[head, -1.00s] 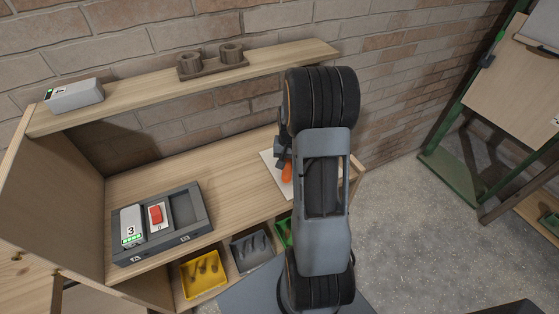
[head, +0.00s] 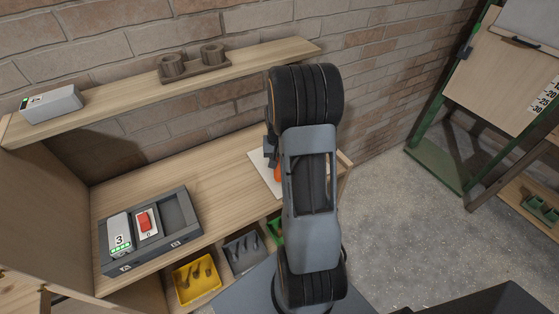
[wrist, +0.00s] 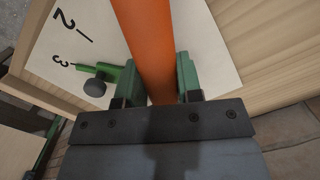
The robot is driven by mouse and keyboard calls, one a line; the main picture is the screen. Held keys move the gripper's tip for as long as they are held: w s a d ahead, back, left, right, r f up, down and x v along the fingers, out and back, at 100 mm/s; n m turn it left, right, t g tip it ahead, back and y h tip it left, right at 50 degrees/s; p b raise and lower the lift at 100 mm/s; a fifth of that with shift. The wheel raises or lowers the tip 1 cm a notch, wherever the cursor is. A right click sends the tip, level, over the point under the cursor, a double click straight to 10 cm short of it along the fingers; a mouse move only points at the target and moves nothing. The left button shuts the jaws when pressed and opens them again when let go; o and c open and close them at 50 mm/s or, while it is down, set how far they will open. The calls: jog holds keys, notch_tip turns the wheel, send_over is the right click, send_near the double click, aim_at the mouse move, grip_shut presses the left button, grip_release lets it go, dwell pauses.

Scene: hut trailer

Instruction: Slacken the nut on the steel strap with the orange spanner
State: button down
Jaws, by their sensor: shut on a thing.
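The orange spanner (wrist: 151,45) runs up the middle of the wrist view, between the green fingers of my gripper (wrist: 154,86), which is shut on it. Its far end is out of the wrist view. In the head view a small orange part of the spanner (head: 278,174) shows beside my arm, over a white panel (head: 262,170) on the bench. The wrist view shows this panel (wrist: 85,38) with the marks 2 and 3 and a green piece with a dark knob (wrist: 96,87). I cannot make out the steel strap or the nut; my arm hides part of the panel.
A grey tray (head: 190,238) with a box marked 3 and a red switch stands on the bench (head: 215,150). Yellow (head: 187,293) and grey (head: 232,265) bins sit below its front edge. A shelf (head: 130,83) runs above. Bare floor (head: 390,240) lies to the right.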

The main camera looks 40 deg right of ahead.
jog(key=shift+w, duration=0.1)
jog(key=shift+r+p, duration=3.15)
jog(key=shift+r, duration=1.2)
jog(key=shift+f, duration=0.1)
